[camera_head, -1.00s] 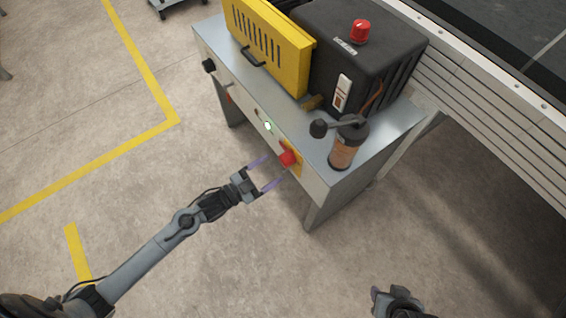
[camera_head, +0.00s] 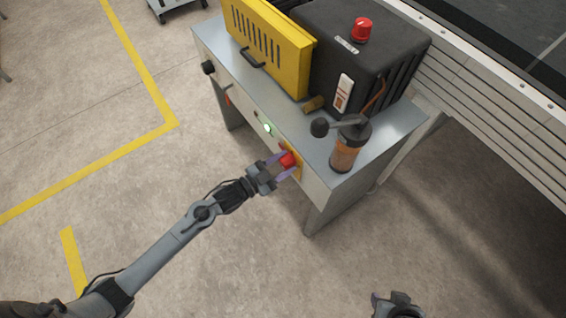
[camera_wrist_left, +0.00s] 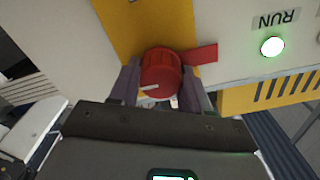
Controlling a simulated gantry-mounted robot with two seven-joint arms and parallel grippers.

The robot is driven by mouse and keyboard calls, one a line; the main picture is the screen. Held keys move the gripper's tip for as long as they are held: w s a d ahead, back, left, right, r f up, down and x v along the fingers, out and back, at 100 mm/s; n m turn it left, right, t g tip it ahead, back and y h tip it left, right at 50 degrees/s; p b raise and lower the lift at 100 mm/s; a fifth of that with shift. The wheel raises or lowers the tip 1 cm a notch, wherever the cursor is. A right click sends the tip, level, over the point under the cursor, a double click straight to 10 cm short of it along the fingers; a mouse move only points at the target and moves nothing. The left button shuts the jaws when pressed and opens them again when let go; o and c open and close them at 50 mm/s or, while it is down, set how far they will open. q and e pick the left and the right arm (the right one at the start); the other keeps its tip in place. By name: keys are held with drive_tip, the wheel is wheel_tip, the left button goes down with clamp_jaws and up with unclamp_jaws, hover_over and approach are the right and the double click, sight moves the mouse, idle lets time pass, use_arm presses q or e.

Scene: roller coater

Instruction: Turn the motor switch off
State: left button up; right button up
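The motor switch is a red rotary knob (camera_head: 288,160) on a yellow plate on the front panel of the machine. In the left wrist view the red knob (camera_wrist_left: 161,73) has a white pointer mark, and a red tab sticks out on its right. My left gripper (camera_head: 281,166) is at the knob, with one finger on each side of it. In the left wrist view the fingers of my left gripper (camera_wrist_left: 164,86) stand apart around the knob; I cannot tell whether they press on it. My right gripper (camera_head: 397,304) is at the bottom edge, its fingers mostly unclear.
A green-lit RUN lamp (camera_head: 267,128) is beside the switch. A black knob (camera_head: 208,67) is farther left. The floor in front is clear.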

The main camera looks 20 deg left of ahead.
use_arm(q)
drive_tip(key=c, duration=0.5)
drive_tip(key=shift+r+n+p, duration=0.2)
drive_tip(key=shift+n+p, duration=0.3)
drive_tip(key=shift+p, duration=0.35)
drive_tip(key=n+p, duration=0.2)
drive_tip(key=p, duration=0.1)
drive_tip(key=n+p, duration=0.3)
drive_tip(key=shift+w+r+n+p, duration=0.1)
drive_tip(key=shift+r+n+p, duration=0.1)
drive_tip(key=shift+n+p, duration=0.1)
drive_tip(key=n+p, duration=0.4)
drive_tip(key=n, duration=0.1)
drive_tip(key=shift+f, duration=0.1)
drive_tip(key=n+p, duration=0.1)
drive_tip(key=n, duration=0.2)
drive_tip(key=shift+a, duration=0.1)
drive_tip(key=shift+f+n+p, duration=0.15)
drive_tip(key=shift+n+p, duration=0.65)
drive_tip(key=shift+n, duration=0.8)
